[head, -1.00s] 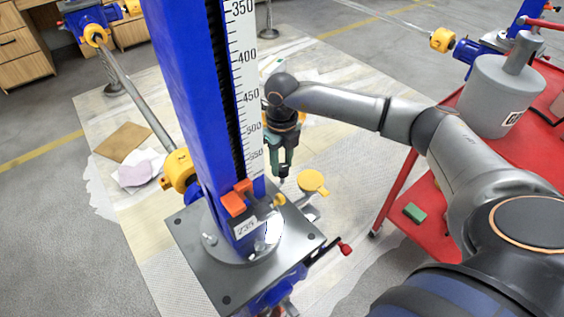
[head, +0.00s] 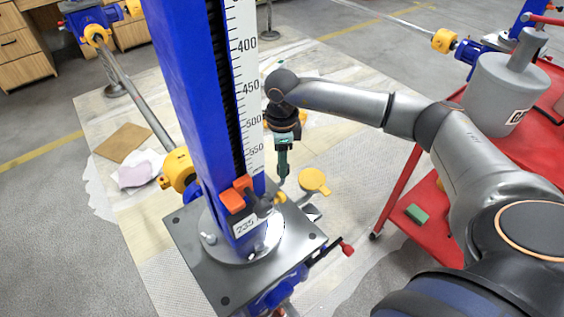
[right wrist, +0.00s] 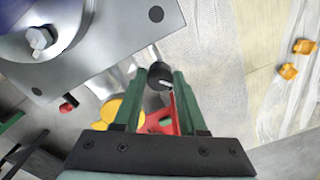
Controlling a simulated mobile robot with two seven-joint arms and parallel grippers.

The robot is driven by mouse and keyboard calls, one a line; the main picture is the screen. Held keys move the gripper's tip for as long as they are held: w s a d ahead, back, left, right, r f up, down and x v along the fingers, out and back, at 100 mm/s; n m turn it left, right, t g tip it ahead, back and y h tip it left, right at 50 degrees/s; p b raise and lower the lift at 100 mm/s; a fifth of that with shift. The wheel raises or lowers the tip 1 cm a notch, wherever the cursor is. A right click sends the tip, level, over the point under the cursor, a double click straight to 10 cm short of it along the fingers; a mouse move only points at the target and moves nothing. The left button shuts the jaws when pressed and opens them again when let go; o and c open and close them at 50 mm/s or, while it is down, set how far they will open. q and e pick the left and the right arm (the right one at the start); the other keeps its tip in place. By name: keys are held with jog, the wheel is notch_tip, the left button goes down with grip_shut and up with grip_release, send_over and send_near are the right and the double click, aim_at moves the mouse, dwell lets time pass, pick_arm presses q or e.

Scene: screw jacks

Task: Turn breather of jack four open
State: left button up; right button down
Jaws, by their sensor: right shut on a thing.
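A blue screw jack column (head: 190,90) with a white millimetre scale stands on a grey square plate (head: 190,255) in the head view. My right gripper (head: 283,180) points down just behind and right of the column. In the right wrist view its green fingers (right wrist: 159,80) are shut on a small black knob (right wrist: 160,76) with a white mark, the breather, near the plate's edge. The knob is too small to make out in the head view. No jack number can be read for certain. My left gripper is out of view.
A yellow disc-shaped cap (head: 313,181) and a red-tipped handle (head: 346,248) are close to the gripper. A red cart (head: 400,180) with a grey canister (head: 505,95) stands at right. An orange pointer (head: 236,197) sits on the column.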

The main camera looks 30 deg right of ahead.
jog(key=n+b, duration=0.1)
jog(key=n, duration=0.7)
jog(key=shift+n+b, duration=0.3)
jog(key=shift+n, duration=0.4)
jog(key=shift+r, duration=0.1)
jog(key=shift+c, duration=2.3)
grip_release()
jog(key=shift+s, duration=0.1)
notch_tip(320, 180, up, 12)
jog(key=p, duration=0.1)
jog(key=shift+r, duration=0.25)
